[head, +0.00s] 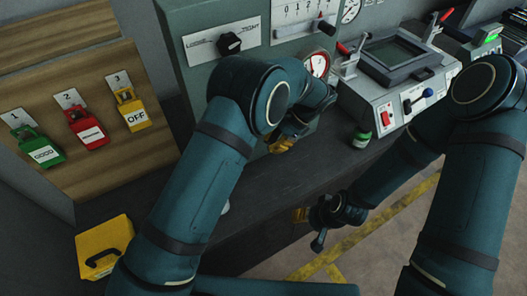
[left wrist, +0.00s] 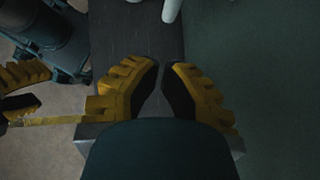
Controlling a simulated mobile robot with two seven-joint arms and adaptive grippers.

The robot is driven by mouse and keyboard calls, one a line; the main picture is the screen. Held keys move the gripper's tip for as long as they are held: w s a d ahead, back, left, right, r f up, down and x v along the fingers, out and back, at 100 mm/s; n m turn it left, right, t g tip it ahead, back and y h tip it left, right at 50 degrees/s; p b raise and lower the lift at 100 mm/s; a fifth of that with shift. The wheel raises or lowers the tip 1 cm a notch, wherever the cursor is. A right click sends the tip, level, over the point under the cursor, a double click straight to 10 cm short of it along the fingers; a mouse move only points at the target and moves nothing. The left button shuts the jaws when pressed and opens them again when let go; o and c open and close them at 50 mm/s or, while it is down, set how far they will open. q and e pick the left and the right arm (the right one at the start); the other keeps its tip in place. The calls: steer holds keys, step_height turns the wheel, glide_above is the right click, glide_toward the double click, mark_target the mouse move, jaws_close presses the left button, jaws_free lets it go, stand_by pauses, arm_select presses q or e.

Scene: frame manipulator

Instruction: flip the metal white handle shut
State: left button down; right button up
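The frame device (head: 395,78), a light box with a grey frame on top, stands at the upper right. It carries metal clamp levers with red grips, the left lever (head: 347,60) and the right lever (head: 435,25). I cannot tell which part is the white metal handle. My left gripper (head: 283,144) is left of and nearer than the device, largely hidden by its arm. In the left wrist view its fingers (left wrist: 160,75) nearly meet, with nothing between them. My right gripper (head: 300,214) hangs below the bench edge. Its fingers are apart in the left wrist view (left wrist: 35,88).
A grey cabinet (head: 190,75) with a knob and gauge stands left of the device. A wooden board (head: 100,165) holds green, red and yellow tags. A yellow box (head: 104,243) lies lower left. A small green-topped object (head: 361,140) is on the dark bench (head: 335,150).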

arm_select(q)
steer(key=v, duration=0.5)
steer(key=shift+r, duration=0.2)
steer(key=shift+d, duration=0.1)
steer(key=shift+s+f, duration=0.1)
